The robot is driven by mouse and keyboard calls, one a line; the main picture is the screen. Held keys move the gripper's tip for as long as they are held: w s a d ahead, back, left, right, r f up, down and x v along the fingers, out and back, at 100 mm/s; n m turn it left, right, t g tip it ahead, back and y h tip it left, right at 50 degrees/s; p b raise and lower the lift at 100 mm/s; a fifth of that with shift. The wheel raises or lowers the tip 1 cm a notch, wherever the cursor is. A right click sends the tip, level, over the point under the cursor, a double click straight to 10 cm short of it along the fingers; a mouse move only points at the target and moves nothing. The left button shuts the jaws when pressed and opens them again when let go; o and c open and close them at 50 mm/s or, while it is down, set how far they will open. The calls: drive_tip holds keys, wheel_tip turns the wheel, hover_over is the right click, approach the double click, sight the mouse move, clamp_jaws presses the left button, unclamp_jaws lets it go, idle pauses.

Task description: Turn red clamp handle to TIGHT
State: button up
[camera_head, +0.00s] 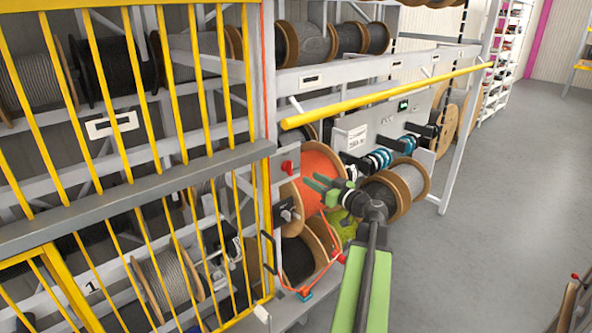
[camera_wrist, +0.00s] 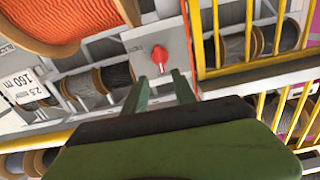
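A red handle (camera_head: 287,167) sits on a light grey plate at the left edge of the orange cable reel (camera_head: 319,170). In the wrist view the red handle (camera_wrist: 160,56) shows just beyond my fingertips, roughly centred between them. My gripper (camera_head: 316,190) is in front of the orange reel, with its green fingers pointing left towards the handle. In the wrist view my gripper (camera_wrist: 159,80) is open and empty, its two fingers apart, with a visible gap to the handle. No TIGHT marking is readable in either view.
A yellow barred gate (camera_head: 127,120) stands left of the handle. A yellow rail (camera_head: 385,95) runs above my arm. The grey floor (camera_head: 500,200) at right is open.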

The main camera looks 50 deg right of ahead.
sight(292, 168)
drive_tip(key=w, duration=1)
drive_tip(key=shift+d, duration=0.35)
drive_tip(key=shift+c, duration=0.3)
